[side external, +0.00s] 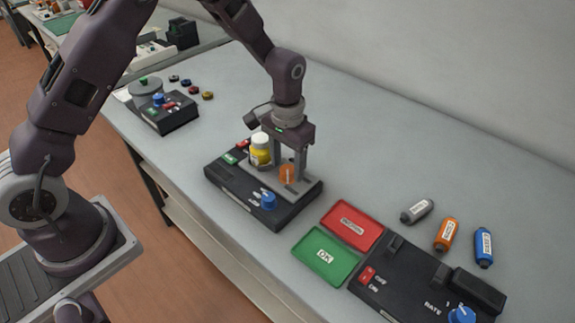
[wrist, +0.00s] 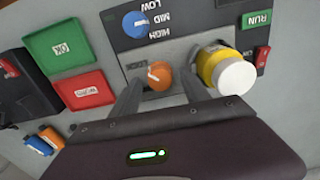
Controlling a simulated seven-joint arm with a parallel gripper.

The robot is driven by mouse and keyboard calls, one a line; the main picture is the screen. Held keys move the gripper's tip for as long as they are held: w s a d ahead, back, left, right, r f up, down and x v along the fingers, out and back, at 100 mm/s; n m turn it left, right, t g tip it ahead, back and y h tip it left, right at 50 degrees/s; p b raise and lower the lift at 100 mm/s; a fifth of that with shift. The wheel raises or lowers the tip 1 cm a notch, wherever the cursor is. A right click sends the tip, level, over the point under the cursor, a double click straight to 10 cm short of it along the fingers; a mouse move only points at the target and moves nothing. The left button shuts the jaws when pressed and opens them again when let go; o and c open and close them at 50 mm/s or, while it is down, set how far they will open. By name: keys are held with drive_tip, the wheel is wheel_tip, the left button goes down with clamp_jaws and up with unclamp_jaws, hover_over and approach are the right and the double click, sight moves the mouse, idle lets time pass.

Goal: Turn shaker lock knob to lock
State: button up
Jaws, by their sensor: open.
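The shaker (side external: 240,194) is a black box with a grey plate on top. Its orange lock knob (wrist: 160,75) carries a pale pointer line and stands on the plate; it also shows in the side view (side external: 288,173). My gripper (wrist: 159,89) is open, pointing down, with one finger on each side of the orange knob. I cannot tell whether the fingers touch it. A label beside the knob in the wrist view is too small to read surely. A yellow bottle with a white cap (wrist: 219,70) stands upright on the plate beside the knob.
The shaker also has a blue LOW/MID/HIGH knob (wrist: 136,24), a green RUN button (wrist: 256,19) and a red switch (wrist: 262,58). A green OK tray (side external: 325,257), a red tray (side external: 352,225), loose cartridges (side external: 446,234) and a RATE box (side external: 410,280) lie to the right.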

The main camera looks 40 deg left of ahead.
sight(287, 169)
wheel_tip(287, 169, up, 6)
drive_tip(key=shift+r, duration=0.1)
drive_tip(key=shift+r, duration=0.25)
drive_tip(key=s+a+r+t, duration=0.3)
drive_tip(key=s+r+t, duration=0.1)
drive_tip(key=s+r, duration=1.4)
drive_tip(key=s+a+t, duration=0.1)
drive_tip(key=s, duration=0.7)
drive_tip(key=shift+s+f+t, duration=0.2)
drive_tip(key=shift+s+t, duration=0.1)
drive_tip(key=shift+s, duration=0.05)
